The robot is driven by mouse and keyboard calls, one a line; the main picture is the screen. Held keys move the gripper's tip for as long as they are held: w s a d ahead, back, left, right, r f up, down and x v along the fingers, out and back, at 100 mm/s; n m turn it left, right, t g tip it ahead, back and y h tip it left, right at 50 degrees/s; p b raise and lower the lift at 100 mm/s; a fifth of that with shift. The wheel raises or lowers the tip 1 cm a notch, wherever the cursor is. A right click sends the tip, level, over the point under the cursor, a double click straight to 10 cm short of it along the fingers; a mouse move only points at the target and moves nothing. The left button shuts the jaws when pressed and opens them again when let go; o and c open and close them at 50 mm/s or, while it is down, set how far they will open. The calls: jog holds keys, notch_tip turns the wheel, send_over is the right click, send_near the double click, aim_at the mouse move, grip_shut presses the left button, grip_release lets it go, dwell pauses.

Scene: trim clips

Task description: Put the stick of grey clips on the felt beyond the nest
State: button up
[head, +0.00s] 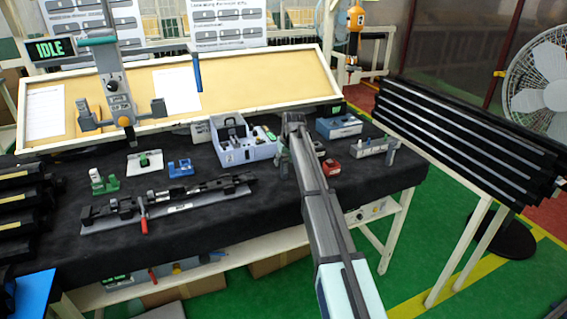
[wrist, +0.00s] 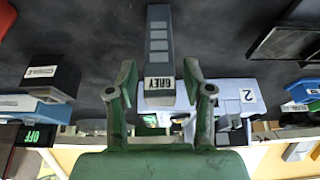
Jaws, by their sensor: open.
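The stick of grey clips (wrist: 159,43) is a dark bar with a row of grey squares and a label reading GREY. In the wrist view it is between and beyond the fingertips of my gripper (wrist: 159,68), its labelled end nearest the palm. My gripper is open, with a gap visible on both sides of the stick. In the head view the stick cannot be made out, and my arm hides much of my gripper (head: 285,158). The black felt (head: 270,215) covers the table. I cannot tell for certain which fixture is the nest.
A pale box marked 2 (head: 262,149) stands left of my arm. A blue box (head: 338,127) and a red block (head: 331,167) are right of it. A long fixture with a red handle (head: 143,220) lies at front left. Bare felt lies between it and my arm.

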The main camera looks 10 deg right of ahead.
jog(key=b+v, duration=0.2)
jog(key=v, duration=0.9)
jog(key=shift+d+f, duration=0.1)
jog(key=shift+f, duration=0.05)
